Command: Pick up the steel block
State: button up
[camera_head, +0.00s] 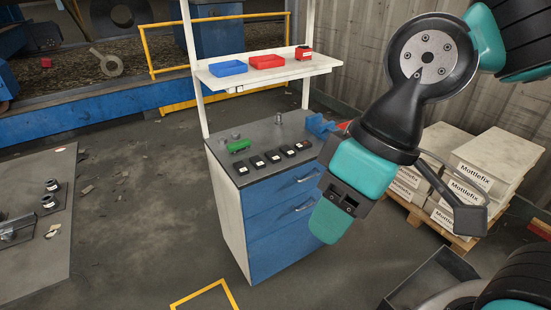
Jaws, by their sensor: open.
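A workbench (262,135) with a dark grey top and blue drawers stands in the middle. Several small dark blocks with pale tops (273,157) lie in a row near its front edge. Small grey metallic pieces (236,136) lie at the back left, and an upright grey piece (279,118) stands farther right. I cannot tell which of these is the steel block; they are too small. My gripper (345,199), with teal and black parts, is open in front of the bench's right side, apart from these pieces. It hides part of the bench's right end.
A green item (239,146) lies behind the row, and a blue bin (320,126) is at the bench's right end. A shelf (310,68) above holds blue and red trays. Stacked boxes (486,165) stand at right, a grey table (30,260) at left. Floor between is clear.

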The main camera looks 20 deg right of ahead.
aim_at(240, 166)
jog(key=u, duration=0.5)
jog(key=i, duration=1.45)
jog(key=z, duration=0.6)
